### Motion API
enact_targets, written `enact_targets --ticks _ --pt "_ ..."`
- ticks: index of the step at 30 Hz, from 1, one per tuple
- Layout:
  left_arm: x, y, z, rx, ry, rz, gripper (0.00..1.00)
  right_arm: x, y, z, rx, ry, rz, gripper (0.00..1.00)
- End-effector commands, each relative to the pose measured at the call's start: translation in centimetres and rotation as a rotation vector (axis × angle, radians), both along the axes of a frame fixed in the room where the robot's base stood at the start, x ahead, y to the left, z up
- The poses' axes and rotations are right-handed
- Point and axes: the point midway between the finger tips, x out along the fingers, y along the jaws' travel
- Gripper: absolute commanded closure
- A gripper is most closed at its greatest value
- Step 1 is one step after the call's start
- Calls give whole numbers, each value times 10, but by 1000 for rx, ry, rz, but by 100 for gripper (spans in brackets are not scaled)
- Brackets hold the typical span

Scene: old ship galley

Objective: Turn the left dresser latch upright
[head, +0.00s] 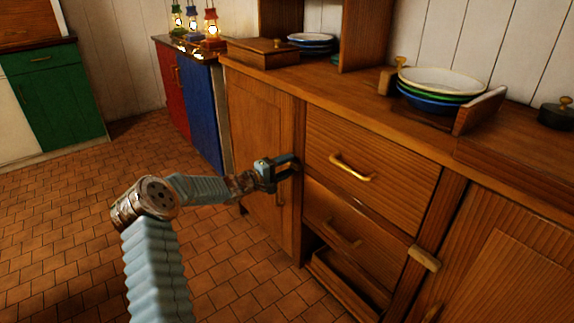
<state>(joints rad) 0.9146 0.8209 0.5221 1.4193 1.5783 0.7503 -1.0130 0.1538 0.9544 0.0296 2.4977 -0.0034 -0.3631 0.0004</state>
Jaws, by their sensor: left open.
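The wooden dresser (400,120) fills the right half of the head view. My left gripper (289,166) is open at the dresser's front, at the post between the left cupboard door (262,130) and the top drawer (380,170). I cannot make out the left latch; the gripper covers the part of the post where it may sit. Whether the fingers touch anything there I cannot tell. Another wooden latch (424,258) lies roughly crosswise on the post right of the drawers. My right gripper is not in view.
The bottom drawer (338,288) appears pulled out. Stacked bowls (440,88), plates (311,40) and a wooden box (262,52) stand on the dresser top. The tiled floor (70,220) at left is clear.

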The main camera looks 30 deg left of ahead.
Motion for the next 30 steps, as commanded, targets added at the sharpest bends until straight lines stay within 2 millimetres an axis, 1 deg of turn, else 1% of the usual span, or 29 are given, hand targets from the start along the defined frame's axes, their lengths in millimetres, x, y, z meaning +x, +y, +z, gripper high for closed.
enact_targets --ticks 3,10,11,12,20,21,30 --pt "5 -3 0 0 0 -1 49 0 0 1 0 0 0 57" --pt "5 -3 0 -1 0 -1 49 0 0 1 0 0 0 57" --pt "5 -2 0 -1 0 -1 52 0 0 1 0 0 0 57" --pt "5 -2 0 -1 0 -1 58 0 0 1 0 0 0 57" --pt "5 -2 0 -1 0 0 98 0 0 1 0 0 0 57" --pt "5 -2 0 -1 0 0 100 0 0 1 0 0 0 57" --pt "5 -2 -2 -33 15 0 100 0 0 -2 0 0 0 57"
